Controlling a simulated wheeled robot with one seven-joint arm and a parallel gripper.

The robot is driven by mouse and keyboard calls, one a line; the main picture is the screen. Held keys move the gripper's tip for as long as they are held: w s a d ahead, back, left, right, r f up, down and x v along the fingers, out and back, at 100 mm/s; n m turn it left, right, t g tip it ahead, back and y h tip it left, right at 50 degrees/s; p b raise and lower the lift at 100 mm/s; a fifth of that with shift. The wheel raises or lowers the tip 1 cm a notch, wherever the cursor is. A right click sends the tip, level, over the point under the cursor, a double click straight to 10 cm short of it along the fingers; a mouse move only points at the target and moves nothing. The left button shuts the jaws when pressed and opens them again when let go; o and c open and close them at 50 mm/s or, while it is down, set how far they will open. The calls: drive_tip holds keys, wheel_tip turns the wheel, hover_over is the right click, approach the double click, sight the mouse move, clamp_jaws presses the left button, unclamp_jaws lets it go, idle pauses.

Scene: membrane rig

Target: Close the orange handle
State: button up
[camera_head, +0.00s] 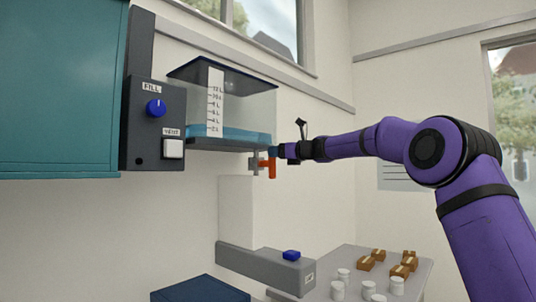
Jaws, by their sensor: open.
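The orange handle (271,168) hangs at a valve under the right front corner of the clear tank (245,105), its longer part pointing down. My gripper (281,152) is at the end of the purple arm, reaching in from the right. Its fingers are open and close by the upper right side of the handle. The fingertips are small and overlap the valve in the picture, so I cannot tell whether they touch the handle. The tank holds a shallow layer of blue liquid near its bottom.
A dark control box (152,127) with a blue knob (156,107) and a white switch (173,149) is left of the tank.

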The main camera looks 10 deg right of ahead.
drive_tip(key=shift+x, duration=2.5)
drive_tip(key=c, duration=0.9)
